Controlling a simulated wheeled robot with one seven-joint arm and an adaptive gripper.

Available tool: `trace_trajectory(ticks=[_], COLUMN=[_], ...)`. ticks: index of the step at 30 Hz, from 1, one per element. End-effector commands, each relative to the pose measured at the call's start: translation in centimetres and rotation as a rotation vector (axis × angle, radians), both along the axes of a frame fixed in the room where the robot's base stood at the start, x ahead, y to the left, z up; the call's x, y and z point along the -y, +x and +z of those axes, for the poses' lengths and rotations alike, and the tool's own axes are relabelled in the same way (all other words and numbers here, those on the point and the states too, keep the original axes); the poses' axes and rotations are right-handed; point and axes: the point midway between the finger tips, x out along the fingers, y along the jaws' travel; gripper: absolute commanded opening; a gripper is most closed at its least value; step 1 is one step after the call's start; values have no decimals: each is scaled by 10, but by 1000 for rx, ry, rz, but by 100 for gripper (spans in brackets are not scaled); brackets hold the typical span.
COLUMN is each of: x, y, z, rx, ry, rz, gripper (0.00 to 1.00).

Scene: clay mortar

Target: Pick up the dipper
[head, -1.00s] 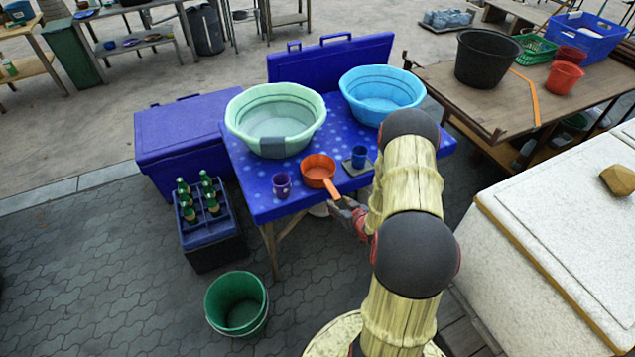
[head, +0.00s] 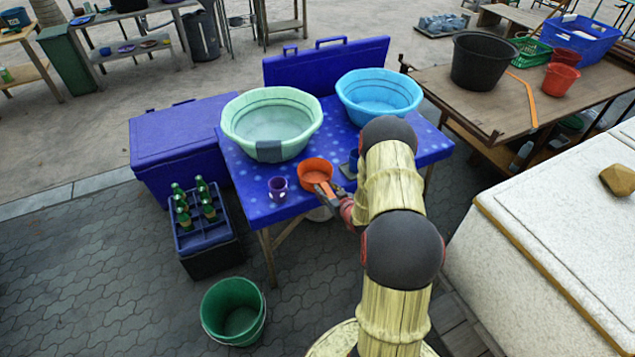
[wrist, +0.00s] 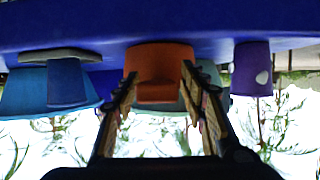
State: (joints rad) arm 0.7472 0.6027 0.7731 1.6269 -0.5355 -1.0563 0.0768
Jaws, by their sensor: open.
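The orange dipper (head: 314,168) sits near the front edge of the blue spotted table (head: 256,202). In the wrist view, which looks upside down, the dipper (wrist: 160,60) shows between the two spread fingertips (wrist: 158,75). I cannot tell whether the fingers touch it.
A purple cup (head: 277,189) stands left of the dipper and a blue cup (head: 353,158) right of it, partly behind my arm. A green basin (head: 270,152) and a light-blue basin (head: 380,112) stand behind. A bottle crate (head: 205,235) is on the ground at left.

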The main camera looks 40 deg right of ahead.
Motion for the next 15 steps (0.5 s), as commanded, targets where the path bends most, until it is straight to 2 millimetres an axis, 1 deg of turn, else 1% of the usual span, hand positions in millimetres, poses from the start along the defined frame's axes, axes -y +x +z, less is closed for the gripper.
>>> trace_trajectory(ticks=[5, 15], x=[1, 1], y=[0, 0], z=[1, 1], rx=[1, 1], ry=[-1, -1], rz=[-1, -1], gripper=[42, 23])
